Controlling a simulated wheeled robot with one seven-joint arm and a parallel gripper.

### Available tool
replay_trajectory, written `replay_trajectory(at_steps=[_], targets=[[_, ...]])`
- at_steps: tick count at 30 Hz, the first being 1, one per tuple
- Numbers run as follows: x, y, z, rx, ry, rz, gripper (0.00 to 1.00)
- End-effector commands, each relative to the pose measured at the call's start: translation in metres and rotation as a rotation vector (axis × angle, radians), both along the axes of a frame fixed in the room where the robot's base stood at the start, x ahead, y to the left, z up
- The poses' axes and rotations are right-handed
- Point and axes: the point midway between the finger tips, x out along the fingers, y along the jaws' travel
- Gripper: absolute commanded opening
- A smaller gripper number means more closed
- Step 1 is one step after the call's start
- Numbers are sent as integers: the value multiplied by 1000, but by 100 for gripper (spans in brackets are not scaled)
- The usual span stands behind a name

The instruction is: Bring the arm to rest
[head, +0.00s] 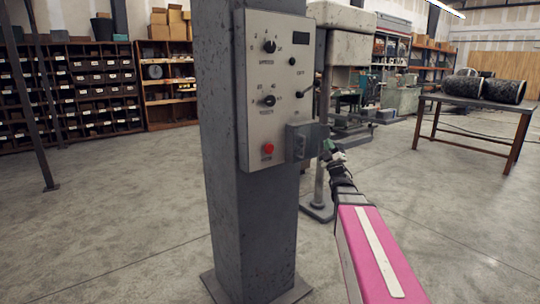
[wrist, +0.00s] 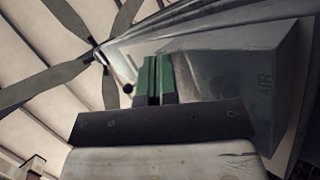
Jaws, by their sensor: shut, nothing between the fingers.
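My gripper (head: 328,147) is at the end of my pink arm, beside the right edge of a grey box on the control panel. In the wrist view, its two green fingers (wrist: 154,78) are together with nothing between them. The grey box (head: 302,141) juts from the panel's lower right. A large grey box-like surface, probably the same box (wrist: 235,75), fills the wrist view just beyond and right of the fingers. I cannot tell whether they touch. My arm reaches forward from the lower right in the head view.
The control panel (head: 279,90) with knobs and a red button is fixed to a thick grey column (head: 222,180). A machine (head: 342,50) stands behind it. A table (head: 470,102) with dark cylinders is at right. Shelves line the back.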

Motion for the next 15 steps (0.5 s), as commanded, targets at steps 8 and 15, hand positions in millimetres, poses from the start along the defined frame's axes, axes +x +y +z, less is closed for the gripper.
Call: replay_trajectory(at_steps=[8,15], targets=[[15,-2,-103,218,491,-45,0],[-7,5,-211,428,946,-114,0]])
